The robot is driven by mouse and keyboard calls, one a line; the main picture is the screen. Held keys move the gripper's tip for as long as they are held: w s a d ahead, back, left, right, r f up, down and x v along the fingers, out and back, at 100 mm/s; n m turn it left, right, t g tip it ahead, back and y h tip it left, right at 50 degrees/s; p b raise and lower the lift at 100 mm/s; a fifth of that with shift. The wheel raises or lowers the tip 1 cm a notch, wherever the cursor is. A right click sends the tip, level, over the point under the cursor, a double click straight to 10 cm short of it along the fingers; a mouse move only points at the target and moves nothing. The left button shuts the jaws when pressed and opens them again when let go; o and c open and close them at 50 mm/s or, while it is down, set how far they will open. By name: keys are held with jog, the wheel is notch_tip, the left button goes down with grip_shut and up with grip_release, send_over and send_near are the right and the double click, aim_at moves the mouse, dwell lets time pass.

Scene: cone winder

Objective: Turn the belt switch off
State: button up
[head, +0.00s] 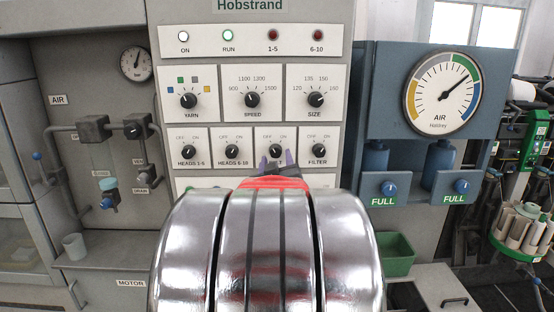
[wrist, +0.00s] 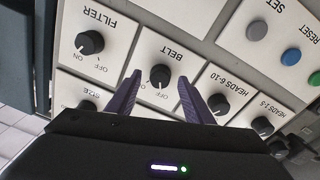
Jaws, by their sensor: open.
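The belt switch is a black round knob on a white plate; its knob (wrist: 160,75) and BELT label show upside down in the wrist view. In the head view the knob (head: 275,149) sits in the lower switch row, between HEADS 6-10 and FILTER, its label hidden by my arm. My gripper (head: 277,161) is open, its purple fingers pointing at the panel just below the knob. In the wrist view my gripper (wrist: 160,80) has one finger on each side of the knob; I cannot tell whether they touch it. The knob's exact pointer direction is hard to make out.
Close beside are the filter knob (head: 319,150) and the HEADS 6-10 knob (head: 232,151). The speed knob (head: 252,100) and size knob (head: 316,100) are above. The RUN lamp (head: 228,35) is lit green.

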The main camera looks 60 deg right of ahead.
jog(key=v, duration=1.1)
jog(key=shift+s+a, duration=0.25)
jog(key=shift+a, duration=0.05)
jog(key=shift+w+f, duration=0.1)
jog(key=w+a+r+n+t+y, duration=0.15)
jog(key=w+a, duration=0.25)
jog(key=w, duration=0.4)
jog(key=w+a+r+m+t+y, duration=0.1)
jog(key=w+a+r+t+y, duration=0.15)
jog(key=w, duration=0.65)
jog(key=w+a+f+n+t+y, duration=0.1)
jog(key=w+a+f+n+y, duration=0.25)
jog(key=a, duration=0.55)
jog(key=a+f+n+g+y, duration=0.1)
jog(key=a+f+y, duration=0.2)
jog(key=a, duration=0.5)
jog(key=a+f+n+g+y, duration=0.1)
jog(key=a+f+y, duration=0.25)
jog(key=a, duration=0.55)
jog(key=s+a+f+n+g+y, duration=0.2)
jog(key=s+a+f+g, duration=0.3)
jog(key=s+a, duration=0.9)
notch_tip(320, 180, down, 3)
jog(key=shift+s+f+n+y, duration=0.1)
jog(key=shift+s+n+y, duration=0.3)
jog(key=shift+n, duration=0.3)
